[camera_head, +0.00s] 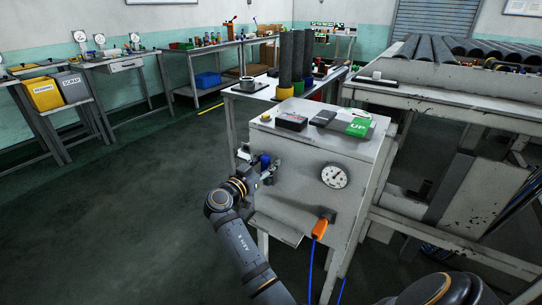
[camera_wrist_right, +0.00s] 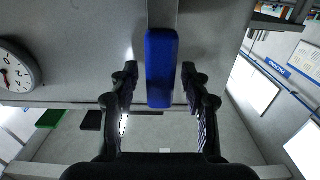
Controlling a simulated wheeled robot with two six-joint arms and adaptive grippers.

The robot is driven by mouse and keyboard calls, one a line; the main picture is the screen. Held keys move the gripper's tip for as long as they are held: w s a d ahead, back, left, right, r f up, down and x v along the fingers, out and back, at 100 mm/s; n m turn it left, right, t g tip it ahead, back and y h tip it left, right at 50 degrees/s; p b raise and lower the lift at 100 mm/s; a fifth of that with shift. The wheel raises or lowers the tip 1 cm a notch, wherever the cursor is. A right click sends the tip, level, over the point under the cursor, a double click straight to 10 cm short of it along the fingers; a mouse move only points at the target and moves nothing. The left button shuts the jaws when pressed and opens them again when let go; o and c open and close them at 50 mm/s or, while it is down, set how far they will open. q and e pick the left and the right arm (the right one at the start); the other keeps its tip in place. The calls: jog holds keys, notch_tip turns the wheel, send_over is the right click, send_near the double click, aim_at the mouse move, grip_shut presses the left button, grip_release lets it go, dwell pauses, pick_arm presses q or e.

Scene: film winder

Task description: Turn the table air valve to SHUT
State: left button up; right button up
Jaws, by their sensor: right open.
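A blue valve handle (camera_head: 264,160) sticks out from the front of the white cabinet, left of the round gauge. In the right wrist view the blue handle (camera_wrist_right: 161,68) is a long bar on a grey stem, between my fingers. My right gripper (camera_head: 268,174) is at the handle, in front of the cabinet. In the right wrist view my right gripper (camera_wrist_right: 160,82) is open, with one finger on each side of the handle and gaps beside it. No SHUT mark can be read. My left gripper is not in view.
The cabinet (camera_head: 305,150) carries a gauge (camera_head: 335,175) and a green UP box (camera_head: 359,127) on top. An orange tool (camera_head: 320,228) with a blue hose hangs at its front. A workbench (camera_head: 460,100) stands to the right. The floor (camera_head: 150,200) to the left is clear.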

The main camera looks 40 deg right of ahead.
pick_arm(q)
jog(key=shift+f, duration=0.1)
pick_arm(e)
jog(key=shift+a+r, duration=0.1)
jog(key=shift+a, duration=0.05)
jog(key=shift+c, duration=0.4)
grip_shut()
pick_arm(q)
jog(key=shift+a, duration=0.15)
